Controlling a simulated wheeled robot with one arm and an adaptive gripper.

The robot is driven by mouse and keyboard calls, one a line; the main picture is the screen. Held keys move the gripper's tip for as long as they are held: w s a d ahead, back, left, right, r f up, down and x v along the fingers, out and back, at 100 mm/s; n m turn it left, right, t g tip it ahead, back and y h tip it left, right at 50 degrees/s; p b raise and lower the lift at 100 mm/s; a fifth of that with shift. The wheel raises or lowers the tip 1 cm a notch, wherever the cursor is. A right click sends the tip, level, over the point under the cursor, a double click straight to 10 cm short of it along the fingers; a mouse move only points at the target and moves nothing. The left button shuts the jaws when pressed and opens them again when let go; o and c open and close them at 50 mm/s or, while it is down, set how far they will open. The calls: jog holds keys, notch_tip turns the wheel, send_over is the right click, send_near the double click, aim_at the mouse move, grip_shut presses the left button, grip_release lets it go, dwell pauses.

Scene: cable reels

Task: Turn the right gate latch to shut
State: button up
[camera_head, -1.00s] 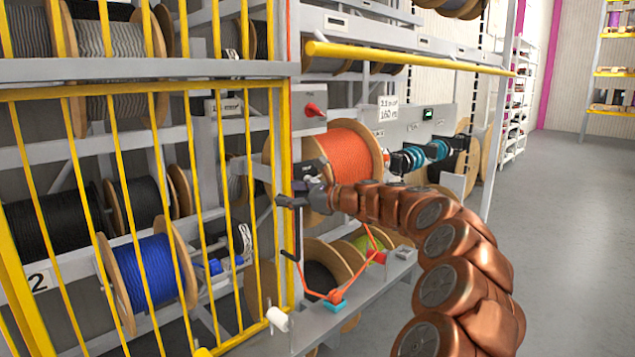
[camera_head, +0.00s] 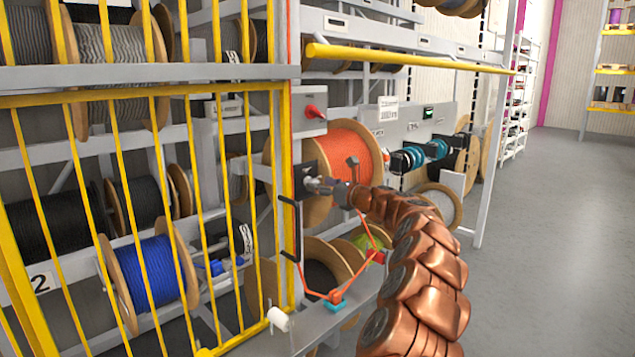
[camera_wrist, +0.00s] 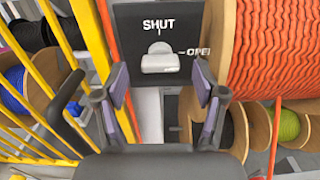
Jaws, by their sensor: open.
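The right gate latch (camera_wrist: 160,62) is a pale grey handle on a black plate (camera_wrist: 126,22). The plate is marked SHUT above the handle and OPEN to its right. The handle looks like a wide, level bar below a round hub; which mark it points to I cannot tell for sure. In the head view the plate (camera_head: 308,170) sits beside the yellow gate edge, partly behind my gripper (camera_head: 318,185). In the wrist view my gripper (camera_wrist: 160,82) is open and empty, its purple-padded fingers on either side and short of the handle.
The yellow barred gate (camera_head: 120,92) stands left of the plate, with a black pull handle (camera_head: 290,228) on its edge. An orange cable reel (camera_head: 350,150) is close on the right. A red knob (camera_head: 312,111) is above. The floor at right is clear.

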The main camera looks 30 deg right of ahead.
jog(key=shift+x, duration=0.9)
jog(key=shift+c, duration=0.2)
jog(key=c, duration=1.1)
